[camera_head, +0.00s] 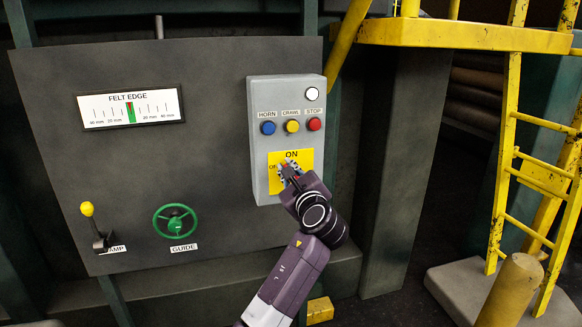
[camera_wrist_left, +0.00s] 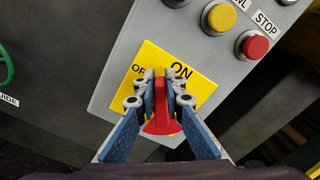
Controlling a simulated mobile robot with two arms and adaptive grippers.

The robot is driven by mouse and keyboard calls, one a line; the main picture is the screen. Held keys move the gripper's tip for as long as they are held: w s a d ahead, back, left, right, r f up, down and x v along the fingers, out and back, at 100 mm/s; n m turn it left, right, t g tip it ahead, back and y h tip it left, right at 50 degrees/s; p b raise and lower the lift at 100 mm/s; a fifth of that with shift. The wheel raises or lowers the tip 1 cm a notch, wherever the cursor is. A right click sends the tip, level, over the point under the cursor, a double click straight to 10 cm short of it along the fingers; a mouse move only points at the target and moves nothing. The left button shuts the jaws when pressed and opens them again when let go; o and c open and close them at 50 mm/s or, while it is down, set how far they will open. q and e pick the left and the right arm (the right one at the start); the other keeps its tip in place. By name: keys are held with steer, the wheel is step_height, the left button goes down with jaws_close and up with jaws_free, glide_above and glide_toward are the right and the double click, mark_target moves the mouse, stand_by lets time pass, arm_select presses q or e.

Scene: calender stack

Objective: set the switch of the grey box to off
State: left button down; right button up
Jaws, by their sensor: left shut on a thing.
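The grey box (camera_head: 262,92) is mounted on the right part of the dark panel. Its yellow plate (camera_head: 304,157) bears the word ON at the top and OFF at the left, partly covered. My left gripper (camera_head: 288,170) is in front of this plate. In the left wrist view, its fingers (camera_wrist_left: 160,92) are shut on the red switch handle (camera_wrist_left: 160,112), one on each side. There the handle's upper end lies between the OFF and ON words. My right gripper is in neither view.
Above the switch are blue (camera_head: 268,128), yellow (camera_head: 292,126) and red (camera_head: 314,124) buttons and a white one (camera_head: 312,94). A green handwheel (camera_head: 174,221) and a yellow-knobbed lever (camera_head: 88,210) are left on the panel. A yellow ladder (camera_head: 500,165) stands right.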

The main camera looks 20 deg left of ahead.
arm_select(q)
steer(key=f+n+b, duration=0.1)
steer(key=n+b, duration=0.1)
steer(key=n, duration=0.1)
steer(key=a+f+n+b, duration=0.1)
steer(key=n, duration=0.3)
steer(key=s+f+n+b, duration=0.1)
steer(key=n+b, duration=0.1)
steer(key=n, duration=0.2)
steer(key=shift+a+f+b, duration=0.25)
steer(key=shift+f+b, duration=0.1)
steer(key=shift+f, duration=0.05)
steer(key=c, duration=2)
jaws_free()
steer(key=shift+r, duration=0.1)
